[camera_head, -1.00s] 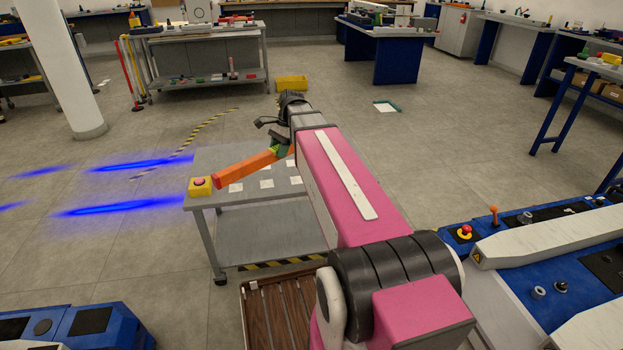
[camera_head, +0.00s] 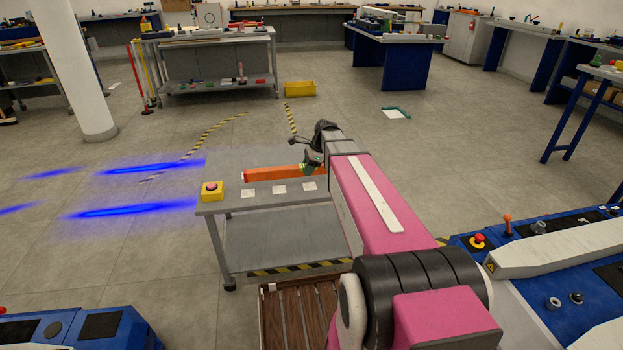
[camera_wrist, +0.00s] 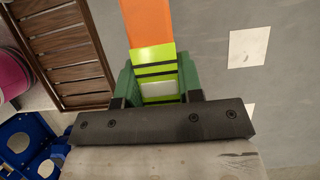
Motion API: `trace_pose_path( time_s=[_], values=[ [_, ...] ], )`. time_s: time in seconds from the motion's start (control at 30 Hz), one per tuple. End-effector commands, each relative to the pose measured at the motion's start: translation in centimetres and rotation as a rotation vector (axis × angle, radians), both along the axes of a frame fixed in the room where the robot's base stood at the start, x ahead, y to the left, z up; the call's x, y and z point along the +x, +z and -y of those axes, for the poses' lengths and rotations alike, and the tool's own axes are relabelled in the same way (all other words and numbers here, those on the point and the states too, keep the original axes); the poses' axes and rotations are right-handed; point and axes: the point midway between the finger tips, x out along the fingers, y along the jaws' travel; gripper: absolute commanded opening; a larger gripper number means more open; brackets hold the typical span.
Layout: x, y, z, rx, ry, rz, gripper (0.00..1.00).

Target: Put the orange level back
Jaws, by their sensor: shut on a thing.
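The orange level (camera_head: 278,173) is a long orange bar over the grey cart's top, pointing left in the head view. In the wrist view the level (camera_wrist: 148,25) runs away from the jaws, with a yellow-green banded part between them. My gripper (camera_wrist: 157,82) has green fingers and is shut on that banded part. In the head view my gripper (camera_head: 311,164) is partly hidden by my pink arm. I cannot tell whether the level touches the cart top. White square markers (camera_head: 279,189) lie on the cart (camera_head: 240,207) in front of the level.
A yellow box with a red button (camera_head: 212,190) sits at the cart's left front corner. A brown slatted surface (camera_head: 296,318) is near the cart's front. A blue-and-white machine (camera_head: 545,250) stands at the right. Open floor lies left of the cart, with a white pillar (camera_head: 80,80) beyond.

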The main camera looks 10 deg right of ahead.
Motion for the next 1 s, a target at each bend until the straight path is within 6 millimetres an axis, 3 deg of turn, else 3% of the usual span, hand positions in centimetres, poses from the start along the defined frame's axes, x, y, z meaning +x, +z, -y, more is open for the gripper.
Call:
trace_pose_path(
  time_s=[0.2,0.6,0.97,1.0],
  values=[
    [0.4,-1.1,1.7,0.000,0.000,0.000,0.00],
    [0.4,-5.0,1.7,0.000,0.001,-0.001,0.00],
    [0.4,-5.3,1.6,0.000,0.002,0.001,0.00],
    [0.4,-5.3,1.7,0.000,0.002,0.001,0.40]
  ],
)
